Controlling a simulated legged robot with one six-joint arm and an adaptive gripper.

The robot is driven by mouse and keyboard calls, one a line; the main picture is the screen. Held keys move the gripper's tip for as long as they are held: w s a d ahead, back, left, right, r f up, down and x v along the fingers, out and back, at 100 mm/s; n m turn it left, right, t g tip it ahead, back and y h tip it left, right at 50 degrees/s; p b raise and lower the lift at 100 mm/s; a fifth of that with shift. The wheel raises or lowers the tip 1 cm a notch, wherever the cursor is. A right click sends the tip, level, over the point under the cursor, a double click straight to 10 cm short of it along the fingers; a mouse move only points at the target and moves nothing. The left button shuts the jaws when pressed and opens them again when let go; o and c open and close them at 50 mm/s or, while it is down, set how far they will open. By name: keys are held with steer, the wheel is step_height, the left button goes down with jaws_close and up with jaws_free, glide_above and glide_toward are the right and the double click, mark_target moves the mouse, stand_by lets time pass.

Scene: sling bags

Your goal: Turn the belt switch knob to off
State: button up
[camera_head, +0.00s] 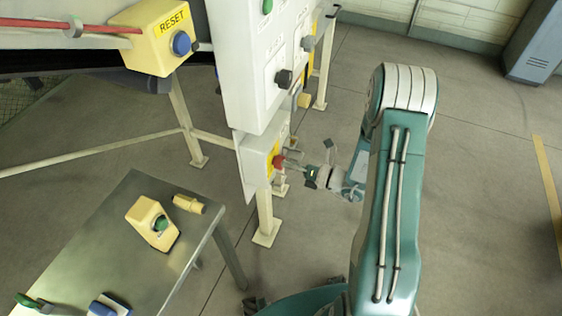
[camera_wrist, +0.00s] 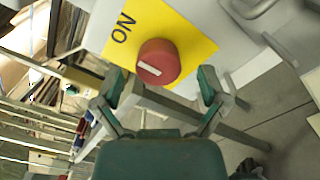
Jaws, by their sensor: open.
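The belt switch knob is a red round knob (camera_wrist: 158,62) on a yellow plate (camera_wrist: 190,35) in the wrist view. A white line marks its face, and the word ON is printed to its upper left. In the head view the red knob (camera_head: 279,161) sticks out of a pale box (camera_head: 256,158) under the white panel. My gripper (camera_head: 300,165) is just right of the knob there. In the wrist view my gripper (camera_wrist: 162,86) is open, one green finger on each side below the knob. I cannot tell whether either finger touches it. No OFF label is visible.
The white panel (camera_head: 245,70) above carries dark knobs (camera_head: 284,78). A yellow RESET box (camera_head: 160,40) with a blue button is at upper left. A metal table (camera_head: 90,240) at lower left holds a yellow button box (camera_head: 146,215). The floor at right is mostly clear.

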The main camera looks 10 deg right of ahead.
steer(key=shift+x, duration=1.15)
steer(key=shift+c, duration=0.3)
steer(key=shift+d, duration=0.1)
steer(key=c, duration=1.1)
steer(key=shift+s, duration=0.1)
